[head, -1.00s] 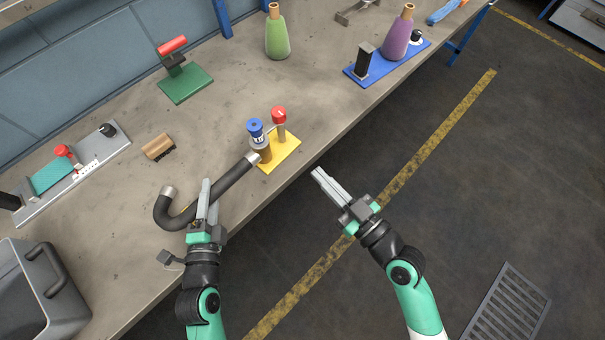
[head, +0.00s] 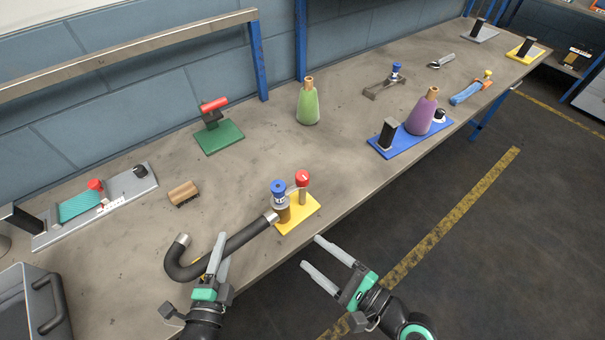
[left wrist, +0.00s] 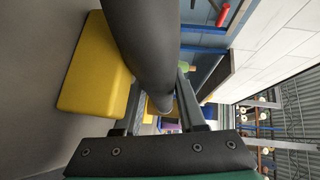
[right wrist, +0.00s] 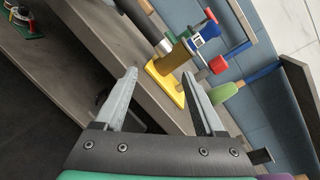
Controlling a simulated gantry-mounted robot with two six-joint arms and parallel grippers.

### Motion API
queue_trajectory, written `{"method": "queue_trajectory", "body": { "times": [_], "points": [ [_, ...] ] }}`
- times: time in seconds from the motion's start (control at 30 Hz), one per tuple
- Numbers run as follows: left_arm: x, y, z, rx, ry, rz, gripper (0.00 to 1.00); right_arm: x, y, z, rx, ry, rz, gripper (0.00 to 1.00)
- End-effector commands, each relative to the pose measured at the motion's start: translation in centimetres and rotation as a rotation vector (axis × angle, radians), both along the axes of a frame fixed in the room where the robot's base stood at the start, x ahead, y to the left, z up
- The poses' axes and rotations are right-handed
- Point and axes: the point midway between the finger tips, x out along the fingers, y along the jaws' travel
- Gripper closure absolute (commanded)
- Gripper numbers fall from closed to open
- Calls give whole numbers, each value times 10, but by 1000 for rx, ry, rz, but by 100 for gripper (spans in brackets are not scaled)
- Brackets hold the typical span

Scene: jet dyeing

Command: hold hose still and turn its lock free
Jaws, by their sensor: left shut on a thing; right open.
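The black hose (head: 240,238) lies along the bench, curled at its left end, its metal right end at the fitting on the yellow base (head: 311,208). A blue knob (head: 278,187) tops this fitting and a red knob (head: 302,178) stands beside it. My left gripper (head: 218,258) is shut around the hose; the left wrist view shows the hose (left wrist: 145,45) between its fingers. My right gripper (head: 322,258) is open and empty off the bench's front edge, right of and below the fitting. The right wrist view shows the blue knob (right wrist: 207,31) beyond its fingers, apart from them.
A green stand with red handle (head: 219,137), a wooden brush (head: 183,193) and a grey plate (head: 60,225) lie behind and left. A green bottle (head: 308,105) and a blue plate with purple bottle (head: 421,112) stand farther right. A grey bin (head: 30,310) is front left.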

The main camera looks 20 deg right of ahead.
Motion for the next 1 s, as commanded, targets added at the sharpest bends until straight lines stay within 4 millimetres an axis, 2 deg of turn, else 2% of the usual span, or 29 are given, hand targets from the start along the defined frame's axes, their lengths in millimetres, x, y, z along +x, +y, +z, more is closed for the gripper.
{"method": "queue_trajectory", "body": {
  "times": [0.1, 0.17, 0.23, 0.3, 0.4, 0.57, 0.77, 1.0],
  "points": [
    [0, 0, 0, 0, 0, 0, 100, 13, -4, 7, 313, 200, -6, 29],
    [0, 0, 0, 0, 0, 0, 100, 20, -8, 13, 462, 296, -8, 29],
    [0, 0, 0, 0, 0, 0, 100, 32, -17, 24, 617, 385, -8, 29],
    [0, 0, 0, 0, 0, 0, 100, 50, -36, 44, 698, 397, -9, 29],
    [0, 0, 0, 0, 0, 0, 100, 67, -61, 65, 701, 340, -36, 29],
    [0, 0, 0, 0, 0, 0, 100, 71, -75, 73, 698, 313, -56, 29],
    [0, 0, 0, 0, 0, 0, 100, 82, -66, 73, 695, 314, -52, 29],
    [0, 0, 0, 0, 0, 0, 100, 124, -37, 74, 694, 315, -50, 29]
  ]
}}
